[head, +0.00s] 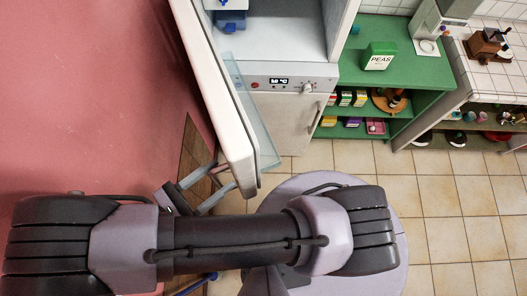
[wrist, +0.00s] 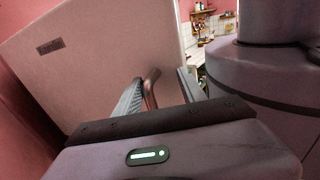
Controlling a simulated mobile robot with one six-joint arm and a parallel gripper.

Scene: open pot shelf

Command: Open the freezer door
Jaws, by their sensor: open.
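A white appliance has an upper door (head: 215,90) swung wide open, its edge toward me in the head view. A lower door (head: 285,122) below the control panel is shut, with a handle (head: 312,113) at its right. The frames do not label which is the freezer door. My gripper (head: 207,186) is open beside the outer face of the open upper door, near its free end. In the wrist view, that door's pale outer face (wrist: 100,60) fills the left, and its metal handle (wrist: 151,82) stands between my fingers, close to the left one. I cannot tell whether they touch.
A pink wall (head: 90,90) is close on the left. A glass-like door shelf (head: 256,125) juts from the open door's inner side. Tiled floor (head: 450,210) is clear at right.

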